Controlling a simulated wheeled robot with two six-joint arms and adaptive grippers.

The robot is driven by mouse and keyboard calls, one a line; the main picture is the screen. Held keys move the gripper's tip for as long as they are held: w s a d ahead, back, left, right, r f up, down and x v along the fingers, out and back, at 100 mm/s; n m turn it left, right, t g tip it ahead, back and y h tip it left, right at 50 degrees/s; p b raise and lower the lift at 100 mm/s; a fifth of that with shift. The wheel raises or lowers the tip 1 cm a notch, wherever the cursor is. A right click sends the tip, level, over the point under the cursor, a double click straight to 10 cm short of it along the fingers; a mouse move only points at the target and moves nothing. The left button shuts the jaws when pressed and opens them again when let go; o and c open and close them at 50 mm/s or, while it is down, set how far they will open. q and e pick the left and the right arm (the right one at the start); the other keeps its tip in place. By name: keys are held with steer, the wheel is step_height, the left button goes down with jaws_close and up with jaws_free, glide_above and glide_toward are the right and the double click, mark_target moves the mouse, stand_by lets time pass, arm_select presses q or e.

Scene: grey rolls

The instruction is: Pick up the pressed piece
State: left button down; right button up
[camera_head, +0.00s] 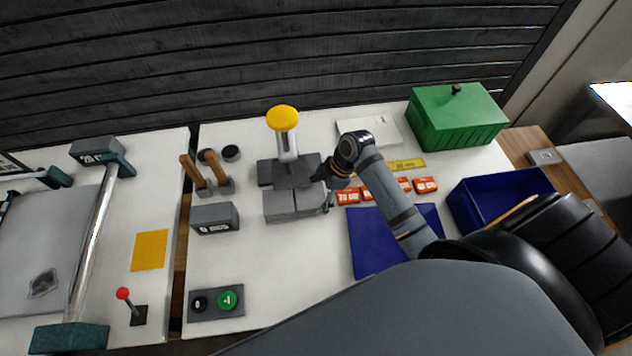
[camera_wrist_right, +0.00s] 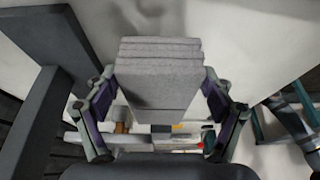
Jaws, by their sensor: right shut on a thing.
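My right gripper (camera_head: 322,190) is at the right side of a press with a yellow knob (camera_head: 283,118) on a pale stem. In the right wrist view the right gripper (camera_wrist_right: 160,88) has its two fingers on either side of a light grey layered block (camera_wrist_right: 158,70) and is shut on it. In the head view light grey blocks (camera_head: 290,207) sit at the front of the dark press base (camera_head: 264,173). I cannot tell whether the held block touches what is under it. My left gripper is not in view.
A blue mat (camera_head: 368,250), a blue bin (camera_head: 462,208) and a green box (camera_head: 457,115) are to the right. Several orange labelled pieces (camera_head: 348,197) lie behind the mat. A grey labelled block (camera_head: 214,217) and a button box (camera_head: 216,303) are to the left.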

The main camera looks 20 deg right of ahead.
steer(key=s+a, duration=0.1)
steer(key=s, duration=0.2)
steer(key=s+a+b, duration=0.1)
steer(key=s, duration=0.3)
steer(key=s+a+b, duration=0.1)
steer(key=s, duration=0.2)
steer(key=shift+s, duration=0.25)
steer(key=shift+s+a, duration=0.2)
steer(key=shift+s, duration=0.35)
